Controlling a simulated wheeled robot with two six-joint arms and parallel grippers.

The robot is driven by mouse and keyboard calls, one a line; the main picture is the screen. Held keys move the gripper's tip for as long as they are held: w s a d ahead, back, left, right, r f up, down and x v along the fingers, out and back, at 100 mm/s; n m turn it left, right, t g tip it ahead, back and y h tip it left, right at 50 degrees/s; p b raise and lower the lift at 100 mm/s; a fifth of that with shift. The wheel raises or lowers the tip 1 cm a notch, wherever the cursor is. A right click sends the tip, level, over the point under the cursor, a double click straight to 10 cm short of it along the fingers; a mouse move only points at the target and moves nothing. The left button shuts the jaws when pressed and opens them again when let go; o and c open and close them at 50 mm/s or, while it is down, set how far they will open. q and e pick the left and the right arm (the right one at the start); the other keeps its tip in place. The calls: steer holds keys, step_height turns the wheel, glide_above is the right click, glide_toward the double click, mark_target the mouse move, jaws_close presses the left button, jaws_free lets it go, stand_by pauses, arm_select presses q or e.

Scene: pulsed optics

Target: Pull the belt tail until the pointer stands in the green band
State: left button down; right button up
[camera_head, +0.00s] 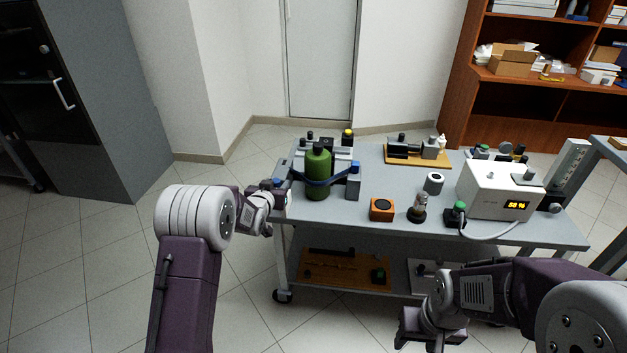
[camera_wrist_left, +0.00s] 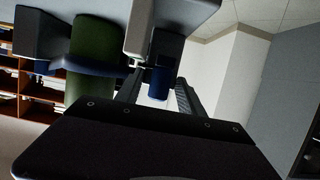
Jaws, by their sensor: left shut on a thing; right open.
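A green bottle (camera_head: 317,165) stands on the grey cart, with a blue belt (camera_head: 318,183) across its front. The belt runs between grey holders, with a blue piece (camera_head: 355,167) at its right end. My left gripper (camera_head: 277,188) is at the belt's left end, at the cart's left edge. In the left wrist view its fingers (camera_wrist_left: 158,92) are shut on the blue belt tail (camera_wrist_left: 157,82), beside a grey-white block. The green bottle (camera_wrist_left: 90,65) is behind. My right gripper (camera_head: 428,325) is open, in front of the cart and apart from it. I cannot make out the pointer or green band.
The cart top (camera_head: 395,175) also holds an orange block (camera_head: 382,209), a small dark-based post (camera_head: 417,208), a white box (camera_head: 497,190) with a lit display and cable, and a wooden board (camera_head: 417,155) with fittings. Open floor lies left of the cart.

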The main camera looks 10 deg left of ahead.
arm_select(q)
steer(key=shift+s+f, duration=0.3)
steer(key=shift+s, duration=0.2)
steer(key=shift+s+f, duration=0.25)
steer(key=shift+s, duration=0.25)
steer(key=v, duration=0.2)
steer(key=shift+s+r, duration=0.2)
steer(key=shift+s+f, duration=0.15)
arm_select(e)
steer(key=shift+s, duration=0.4)
arm_select(q)
steer(key=shift+s, duration=0.15)
steer(key=c, duration=1.5)
jaws_free()
steer(key=o, duration=0.6)
steer(key=shift+o, duration=0.2)
